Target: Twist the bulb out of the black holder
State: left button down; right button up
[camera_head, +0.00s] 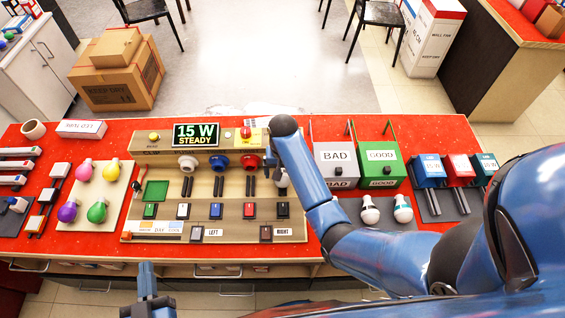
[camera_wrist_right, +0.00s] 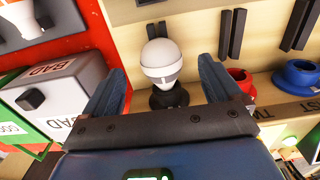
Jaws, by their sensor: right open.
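A white bulb (camera_wrist_right: 160,55) with a grey band sits upright in the black holder (camera_wrist_right: 168,96) in the right wrist view. My right gripper (camera_wrist_right: 161,66) is open, with one finger on each side of the bulb and visible gaps to both.
White (camera_head: 188,164), blue (camera_head: 220,162) and red (camera_head: 250,162) holders stand left of my right arm. A display (camera_head: 196,135) reads "15 W STEADY". BAD (camera_head: 338,153) and GOOD (camera_head: 381,155) boxes stand to the right. Two bulbs (camera_head: 370,214) (camera_head: 403,213) rest in front of them.

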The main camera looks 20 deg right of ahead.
aim_at(283, 179)
jog(key=shift+f, duration=2.45)
jog(key=c, duration=1.1)
jog(key=shift+c, duration=0.2)
jog(key=shift+a+h+p, duration=0.15)
jog(key=shift+h+p, duration=0.15)
jog(key=shift+h, duration=0.2)
jog(key=shift+g+h, duration=0.3)
jog(key=shift+h, duration=0.2)
jog(key=shift+a+g+h+b, duration=0.1)
jog(key=shift+g+h+b, duration=0.25)
jog(key=shift+h, duration=0.55)
jog(key=shift+a+f+h+b, duration=0.1)
jog(key=shift+h+b, duration=0.4)
jog(key=shift+h, duration=0.1)
